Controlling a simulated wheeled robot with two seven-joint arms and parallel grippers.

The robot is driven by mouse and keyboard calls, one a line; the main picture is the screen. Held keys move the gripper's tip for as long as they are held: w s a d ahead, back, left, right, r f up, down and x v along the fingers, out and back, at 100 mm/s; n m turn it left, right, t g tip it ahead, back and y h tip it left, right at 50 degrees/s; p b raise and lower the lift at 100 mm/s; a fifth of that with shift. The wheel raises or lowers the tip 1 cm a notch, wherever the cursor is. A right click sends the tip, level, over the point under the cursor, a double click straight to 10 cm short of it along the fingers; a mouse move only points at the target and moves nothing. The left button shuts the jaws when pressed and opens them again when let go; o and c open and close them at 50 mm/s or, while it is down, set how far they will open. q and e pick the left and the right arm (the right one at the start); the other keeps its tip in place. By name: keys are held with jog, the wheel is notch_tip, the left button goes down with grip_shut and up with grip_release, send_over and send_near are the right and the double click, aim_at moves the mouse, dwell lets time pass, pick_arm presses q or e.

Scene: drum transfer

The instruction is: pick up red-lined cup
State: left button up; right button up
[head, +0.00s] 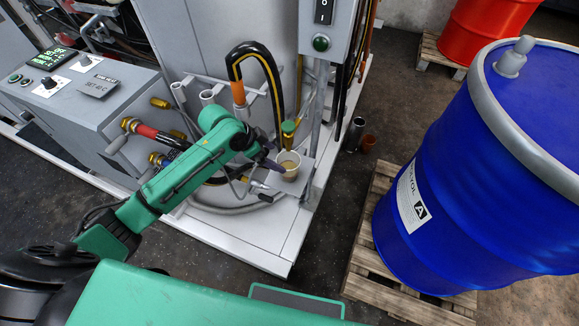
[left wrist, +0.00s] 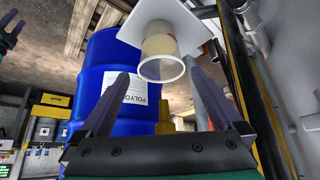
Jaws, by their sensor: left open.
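A pale cup (head: 289,166) with tan contents stands on a small light plate (head: 308,174) beside the machine. My left gripper (head: 273,156) is open, just left of the cup in the head view. In the left wrist view its fingers (left wrist: 160,76) are spread to either side of the cup's rim; contact cannot be told. A green and purple part, seemingly my right gripper (left wrist: 10,32), shows at the upper left edge there.
A black and yellow hose (head: 262,58) and a yellow-green fitting (head: 288,130) rise close behind the cup. A grey post (head: 320,98) stands right of it. A large blue drum (head: 470,190) sits on a pallet to the right. A dark cylinder (head: 354,134) stands on the floor.

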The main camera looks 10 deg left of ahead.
aim_at(286, 162)
pick_arm(q)
jog(key=x, duration=0.6)
jog(key=shift+d+r, duration=0.1)
jog(key=shift+w+d+f, duration=0.2)
jog(key=shift+w+f, duration=0.05)
jog(key=shift+f, duration=0.15)
jog(key=c, duration=1.2)
pick_arm(e)
jog(key=shift+w+d+r, duration=0.1)
jog(key=shift+w+r, duration=0.05)
jog(key=shift+w, duration=0.7)
pick_arm(q)
jog(key=shift+r, duration=0.15)
